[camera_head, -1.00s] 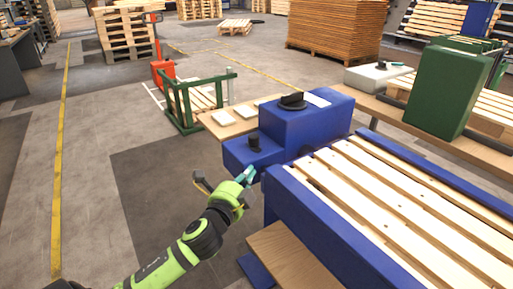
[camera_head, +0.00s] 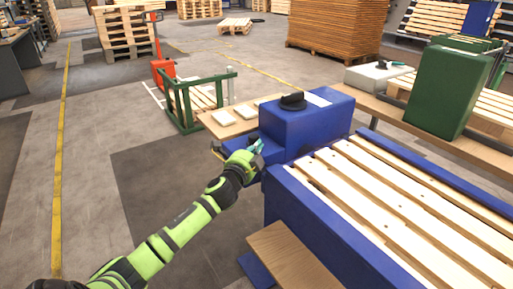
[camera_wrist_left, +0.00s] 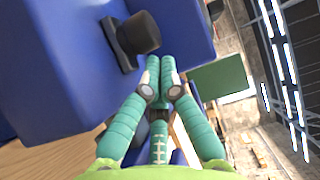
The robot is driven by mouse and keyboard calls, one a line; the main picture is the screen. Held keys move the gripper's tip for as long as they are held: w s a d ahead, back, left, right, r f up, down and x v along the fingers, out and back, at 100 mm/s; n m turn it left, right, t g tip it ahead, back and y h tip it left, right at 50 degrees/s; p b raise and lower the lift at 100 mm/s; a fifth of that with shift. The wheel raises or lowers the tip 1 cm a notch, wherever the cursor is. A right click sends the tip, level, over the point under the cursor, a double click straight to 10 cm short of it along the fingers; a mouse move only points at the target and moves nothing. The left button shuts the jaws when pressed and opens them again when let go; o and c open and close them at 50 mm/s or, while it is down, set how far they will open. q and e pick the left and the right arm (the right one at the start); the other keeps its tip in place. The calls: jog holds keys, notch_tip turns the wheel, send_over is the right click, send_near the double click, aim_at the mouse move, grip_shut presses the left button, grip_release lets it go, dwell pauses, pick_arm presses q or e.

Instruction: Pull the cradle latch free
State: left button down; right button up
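The blue machine (camera_head: 290,130) has a tall block and a lower block (camera_head: 236,150) in front of it. A black knob on a black plate (camera_wrist_left: 140,33), which may be the cradle latch, stands out from a blue face in the left wrist view. My left gripper (camera_head: 258,146) is over the lower block in the head view. In the left wrist view its teal fingertips (camera_wrist_left: 161,66) are together beside the knob, with nothing seen between them. Any touch is unclear. The lower block's small black part is hidden behind the gripper in the head view. My right gripper is not in view.
A larger black round part (camera_head: 292,101) sits on the tall block. The blue-edged slatted pallet bed (camera_head: 400,200) lies to the right, with a wooden board (camera_head: 290,255) in front. A green frame (camera_head: 185,108) stands behind. Floor at left is clear.

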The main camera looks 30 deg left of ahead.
aim_at(250, 140)
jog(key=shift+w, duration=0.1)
pick_arm(q)
jog(key=a, duration=0.1)
jog(key=w+a, duration=0.1)
jog(key=a, duration=0.1)
jog(key=shift+w+a, duration=0.1)
jog(key=shift+w, duration=0.05)
jog(key=shift+w+a, duration=0.15)
jog(key=shift+a, duration=0.25)
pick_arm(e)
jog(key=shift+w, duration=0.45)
pick_arm(q)
jog(key=shift+d, duration=0.1)
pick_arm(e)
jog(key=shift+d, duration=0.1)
